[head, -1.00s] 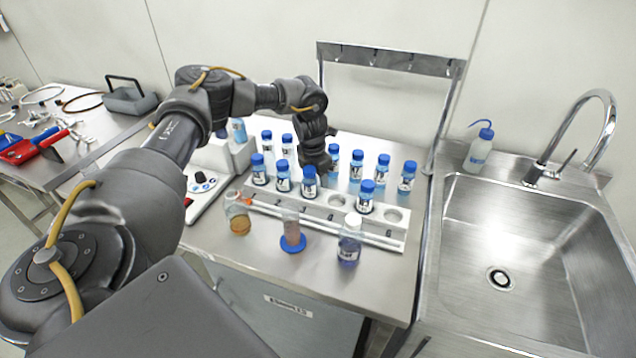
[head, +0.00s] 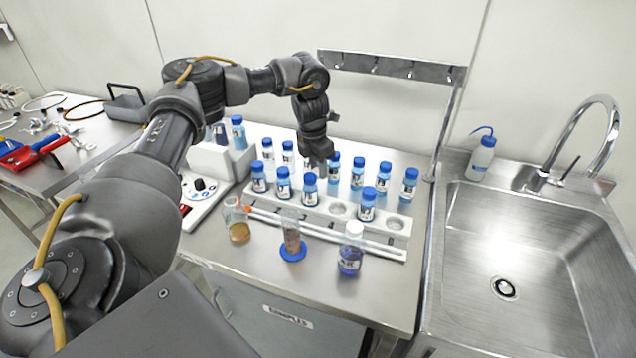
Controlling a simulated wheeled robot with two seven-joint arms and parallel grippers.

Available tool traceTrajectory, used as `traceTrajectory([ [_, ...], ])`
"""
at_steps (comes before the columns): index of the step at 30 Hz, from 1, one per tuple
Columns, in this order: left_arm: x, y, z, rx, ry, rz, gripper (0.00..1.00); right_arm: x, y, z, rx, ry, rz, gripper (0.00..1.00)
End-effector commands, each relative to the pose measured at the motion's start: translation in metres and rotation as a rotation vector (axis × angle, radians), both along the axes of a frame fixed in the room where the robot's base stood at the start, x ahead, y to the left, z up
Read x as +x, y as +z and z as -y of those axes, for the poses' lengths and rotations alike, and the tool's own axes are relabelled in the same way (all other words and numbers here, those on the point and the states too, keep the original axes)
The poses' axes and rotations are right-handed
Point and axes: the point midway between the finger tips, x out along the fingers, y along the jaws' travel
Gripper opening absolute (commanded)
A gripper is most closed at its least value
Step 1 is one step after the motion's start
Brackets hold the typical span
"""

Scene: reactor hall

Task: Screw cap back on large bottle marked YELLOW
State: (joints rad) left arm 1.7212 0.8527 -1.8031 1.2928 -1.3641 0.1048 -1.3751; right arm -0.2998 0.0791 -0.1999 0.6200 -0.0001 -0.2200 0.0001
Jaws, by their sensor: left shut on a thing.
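My left gripper (head: 320,160) points down behind the front row of the rack, among the blue-capped bottles. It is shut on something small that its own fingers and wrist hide. Blue-capped bottles with printed labels stand upright in front of it (head: 309,188) and to its right (head: 357,173). A bottle with orange-yellow liquid (head: 239,230) stands at the left front of the table, with an orange ring at its neck and no cap visible on it. The labels are too small to read, so I cannot tell which bottle is marked YELLOW. My right gripper is out of view.
A white rack (head: 385,243) with empty holes holds several bottles. A cylinder on a blue base (head: 292,250) and a white-capped purple bottle (head: 350,258) stand before it. A metal hook rail (head: 390,64) rises behind. A sink (head: 530,250) lies at the right.

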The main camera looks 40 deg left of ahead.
Motion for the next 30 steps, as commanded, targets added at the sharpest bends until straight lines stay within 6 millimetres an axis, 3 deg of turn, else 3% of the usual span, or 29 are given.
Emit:
traceTrajectory([
  [7, 0.000, 0.029, 0.000, 0.001, -0.001, 0.001, 0.10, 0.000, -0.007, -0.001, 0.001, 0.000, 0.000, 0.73],
  [22, 0.000, 0.035, 0.004, 0.001, -0.021, 0.000, 0.10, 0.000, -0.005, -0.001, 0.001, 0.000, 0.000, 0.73],
  [26, -0.001, 0.044, 0.026, 0.000, -0.163, -0.001, 0.10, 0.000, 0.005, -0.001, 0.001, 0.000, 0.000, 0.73],
  [30, -0.010, 0.061, 0.076, 0.001, -0.495, -0.002, 0.10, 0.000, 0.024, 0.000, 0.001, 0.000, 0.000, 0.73],
])
